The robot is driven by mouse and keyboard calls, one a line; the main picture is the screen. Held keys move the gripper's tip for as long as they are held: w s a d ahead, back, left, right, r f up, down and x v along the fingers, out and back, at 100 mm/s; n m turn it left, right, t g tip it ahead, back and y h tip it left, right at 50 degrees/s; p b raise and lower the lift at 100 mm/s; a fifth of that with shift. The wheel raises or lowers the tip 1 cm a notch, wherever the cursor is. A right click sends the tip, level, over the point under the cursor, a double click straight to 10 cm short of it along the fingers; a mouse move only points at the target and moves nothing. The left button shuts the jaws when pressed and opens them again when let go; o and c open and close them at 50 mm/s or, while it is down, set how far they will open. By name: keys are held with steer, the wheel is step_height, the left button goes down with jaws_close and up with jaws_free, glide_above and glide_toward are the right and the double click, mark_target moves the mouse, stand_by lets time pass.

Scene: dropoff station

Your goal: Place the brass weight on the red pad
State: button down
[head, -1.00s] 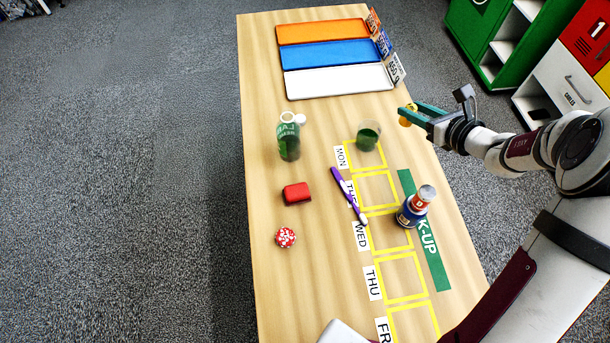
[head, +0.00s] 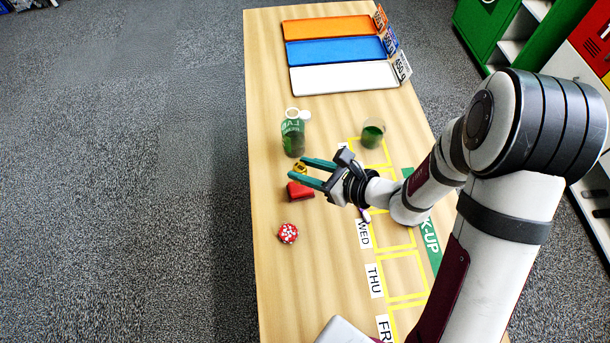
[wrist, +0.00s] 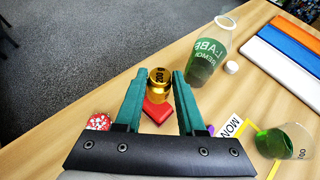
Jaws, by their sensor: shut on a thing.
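The brass weight (head: 300,167), a small gold cylinder, is held between the fingertips of my gripper (head: 296,168). In the wrist view the weight (wrist: 159,88) shows its "200 g" label between the two green fingers. A red block-like thing (head: 299,192), the only match I see for the red pad, lies on the table just below the fingertips in the head view. In the wrist view this red thing (wrist: 158,112) shows partly behind the weight. The weight appears above the table; its exact height over the red thing is hard to tell.
A green-filled bottle (head: 293,138) stands close behind the gripper, with a white cap (head: 305,115) near it. A red-and-white chip (head: 288,233) lies in front. A beaker (head: 373,134) stands to the right. Coloured trays (head: 336,52) lie at the far end.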

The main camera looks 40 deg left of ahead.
steer(key=shift+f, duration=1.85)
steer(key=shift+f, duration=0.1)
steer(key=c, duration=0.5)
jaws_free()
steer(key=s+d+r+n+g, duration=0.2)
steer(key=s+d+r+n, duration=0.15)
steer(key=d+r, duration=0.8)
steer(key=s+d+r+n+h, duration=0.1)
steer(key=s+d+n+h, duration=0.1)
steer(key=d, duration=0.3)
steer(key=s+d+r+n+t+h, duration=0.1)
steer(key=s+d+r+n+h, duration=0.1)
steer(key=d+h, duration=0.3)
steer(key=s+d+r+n+t+h, duration=0.1)
steer(key=s+d+r+n+h, duration=0.1)
steer(key=d, duration=0.5)
steer(key=shift+s+n+h, duration=0.7)
steer(key=shift+s+n, duration=0.55)
steer(key=shift+n, duration=0.1)
